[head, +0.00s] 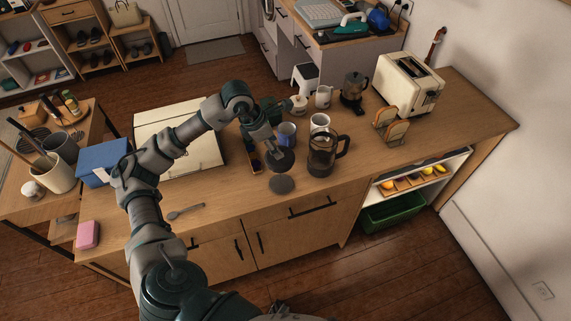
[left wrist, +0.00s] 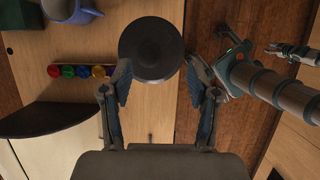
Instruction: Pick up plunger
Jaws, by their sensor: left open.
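In the head view my left gripper (head: 272,146) reaches over the counter.
A dark glass French press (head: 321,155) stands to the right. A narrow tray with coloured capsules (left wrist: 75,72) lies beside the disc. A cream box (head: 185,125) is partly behind my arm. A spoon (head: 186,211) lies at the front.

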